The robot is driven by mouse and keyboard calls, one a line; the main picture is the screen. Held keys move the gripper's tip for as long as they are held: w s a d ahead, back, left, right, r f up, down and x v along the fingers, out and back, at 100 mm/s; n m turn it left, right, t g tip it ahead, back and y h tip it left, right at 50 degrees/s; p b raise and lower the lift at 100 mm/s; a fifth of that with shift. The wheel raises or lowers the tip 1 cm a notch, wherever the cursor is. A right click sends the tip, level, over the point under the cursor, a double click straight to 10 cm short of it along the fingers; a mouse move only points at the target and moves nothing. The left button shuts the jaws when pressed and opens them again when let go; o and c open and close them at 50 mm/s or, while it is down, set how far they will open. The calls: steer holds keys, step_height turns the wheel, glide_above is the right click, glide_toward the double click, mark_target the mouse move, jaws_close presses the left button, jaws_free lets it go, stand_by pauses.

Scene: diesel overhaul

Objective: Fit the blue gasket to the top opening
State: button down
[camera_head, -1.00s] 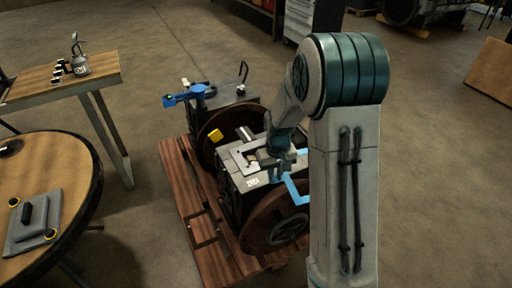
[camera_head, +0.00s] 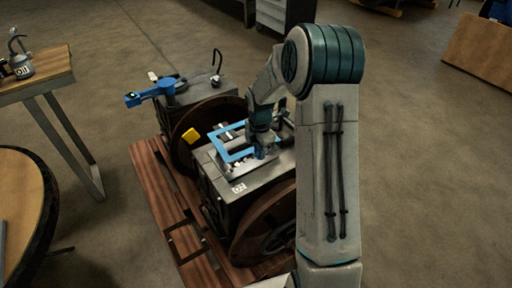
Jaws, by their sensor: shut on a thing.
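The blue gasket (camera_head: 222,133) is a thin light-blue rectangular frame. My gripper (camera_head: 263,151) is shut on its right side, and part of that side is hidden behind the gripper. The gasket is over the top opening (camera_head: 236,143) of the near grey engine block (camera_head: 265,174), roughly lined up with the opening's pale rim. I cannot tell whether the gasket touches the rim or sits just above it.
The engine stands on a reddish wooden pallet (camera_head: 160,189), with brown wheels (camera_head: 266,222) on it. Tables are at left; open floor lies around.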

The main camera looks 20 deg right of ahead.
steer(key=shift+w+f+n, duration=0.2)
steer(key=shift+f+n, duration=0.1)
step_height(320, 180, down, 5)
steer(key=b, duration=0.4)
steer(key=shift+a+f+b, duration=0.15)
steer(key=shift+f+b, duration=0.05)
steer(key=shift+b, duration=0.15)
steer(key=shift+f, duration=0.6)
steer(key=shift+f+b, duration=0.4)
steer(key=shift+f, duration=0.45)
stand_by(0.8)
steer(key=c, duration=1.3)
jaws_free()
